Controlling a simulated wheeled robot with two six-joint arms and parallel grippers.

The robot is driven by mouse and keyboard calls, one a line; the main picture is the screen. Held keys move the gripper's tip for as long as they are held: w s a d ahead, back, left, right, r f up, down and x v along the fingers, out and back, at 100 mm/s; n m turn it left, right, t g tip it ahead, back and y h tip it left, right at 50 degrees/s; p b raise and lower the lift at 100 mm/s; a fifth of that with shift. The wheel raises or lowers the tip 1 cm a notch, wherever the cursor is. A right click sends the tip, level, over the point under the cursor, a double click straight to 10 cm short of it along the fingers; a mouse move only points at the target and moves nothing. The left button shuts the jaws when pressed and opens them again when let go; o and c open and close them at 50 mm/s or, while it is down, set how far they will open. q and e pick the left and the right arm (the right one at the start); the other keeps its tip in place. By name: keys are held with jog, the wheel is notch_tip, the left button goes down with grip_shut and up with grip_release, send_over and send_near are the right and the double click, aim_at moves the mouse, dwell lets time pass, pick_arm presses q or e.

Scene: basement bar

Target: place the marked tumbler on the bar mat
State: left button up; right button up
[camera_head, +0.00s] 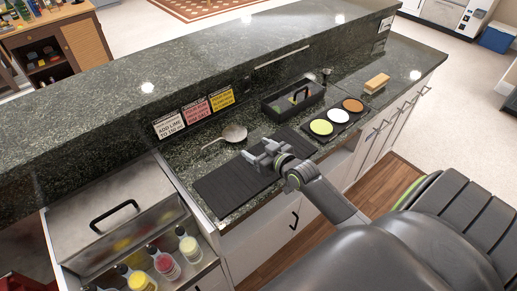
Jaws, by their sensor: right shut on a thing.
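The black ribbed bar mat (228,187) lies along the front of the lower counter. My right gripper (256,156) is over the mat, its arm reaching in from the lower right. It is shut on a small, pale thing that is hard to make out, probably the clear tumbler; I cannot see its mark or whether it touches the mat. The wrist and forearm hide part of the mat. My left gripper is not in view.
A metal strainer or scoop (233,133) lies behind the mat. A black caddy (275,106) and a three-colour tray (337,118) stand to the right. Three label cards (195,113) line the raised ledge. An ice bin (115,225) and bottles (167,265) are at left.

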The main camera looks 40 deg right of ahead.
jog(key=o, duration=0.7)
jog(key=shift+f, duration=0.15)
jog(key=shift+c, duration=0.2)
jog(key=o, duration=0.5)
jog(key=shift+c, duration=0.2)
jog(key=shift+r, duration=0.25)
jog(key=v, duration=1.2)
